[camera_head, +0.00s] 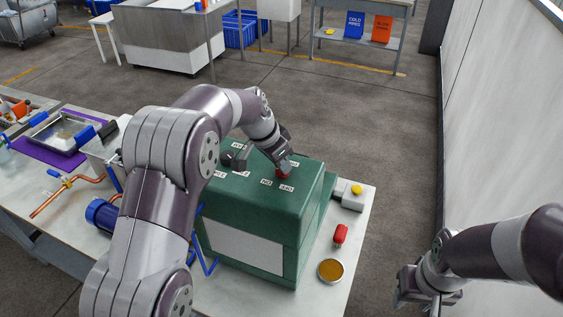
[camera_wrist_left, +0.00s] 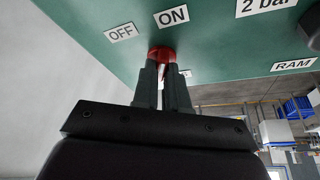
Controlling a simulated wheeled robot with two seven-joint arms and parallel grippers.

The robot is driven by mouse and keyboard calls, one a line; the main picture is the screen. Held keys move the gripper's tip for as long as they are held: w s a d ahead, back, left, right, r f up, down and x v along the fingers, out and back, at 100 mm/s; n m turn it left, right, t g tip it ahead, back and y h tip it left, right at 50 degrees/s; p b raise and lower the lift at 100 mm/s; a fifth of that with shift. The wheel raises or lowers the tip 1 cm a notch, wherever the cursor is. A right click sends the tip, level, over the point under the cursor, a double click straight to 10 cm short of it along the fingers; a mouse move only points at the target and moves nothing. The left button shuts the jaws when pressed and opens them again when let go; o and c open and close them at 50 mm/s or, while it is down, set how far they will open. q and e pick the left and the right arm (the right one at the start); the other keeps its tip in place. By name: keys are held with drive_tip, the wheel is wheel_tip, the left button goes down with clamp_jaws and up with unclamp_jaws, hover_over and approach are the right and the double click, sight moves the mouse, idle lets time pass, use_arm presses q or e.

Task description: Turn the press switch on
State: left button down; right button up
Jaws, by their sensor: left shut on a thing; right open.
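The press is a green box (camera_head: 268,215) on the table, with labelled controls on its top. The press switch is a red knob (camera_head: 284,172) near the top's right edge; it also shows in the left wrist view (camera_wrist_left: 161,52), with the OFF label (camera_wrist_left: 121,32) and the ON label (camera_wrist_left: 171,16) beside it. My left gripper (camera_head: 281,163) is at the switch, its two fingers (camera_wrist_left: 162,75) shut on the red knob. The fingers hide part of the knob, and I cannot tell its exact turn. My right gripper (camera_head: 428,298) is open and empty, right of the table over the floor.
A dark knob (camera_head: 236,158) stands on the press top, left of the switch. A yellow button box (camera_head: 354,196), a red object (camera_head: 340,234) and a round amber dish (camera_head: 330,270) are along the table's right side. A white wall (camera_head: 500,110) stands at right.

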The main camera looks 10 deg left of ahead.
sight(275, 176)
use_arm(q)
drive_tip(key=c, duration=1.2)
unclamp_jaws()
drive_tip(key=shift+s+f, duration=0.15)
drive_tip(key=shift+f, duration=0.05)
drive_tip(key=shift+o, duration=0.2)
drive_tip(key=shift+s+r, duration=0.1)
drive_tip(key=shift+w, duration=0.2)
drive_tip(key=shift+a+r, duration=0.2)
drive_tip(key=b+v, duration=0.2)
drive_tip(key=v, duration=0.1)
drive_tip(key=shift+r, duration=0.2)
drive_tip(key=p+v, duration=0.5)
drive_tip(key=v, duration=0.4)
drive_tip(key=shift+s+d+f, duration=0.1)
drive_tip(key=shift+d, duration=0.05)
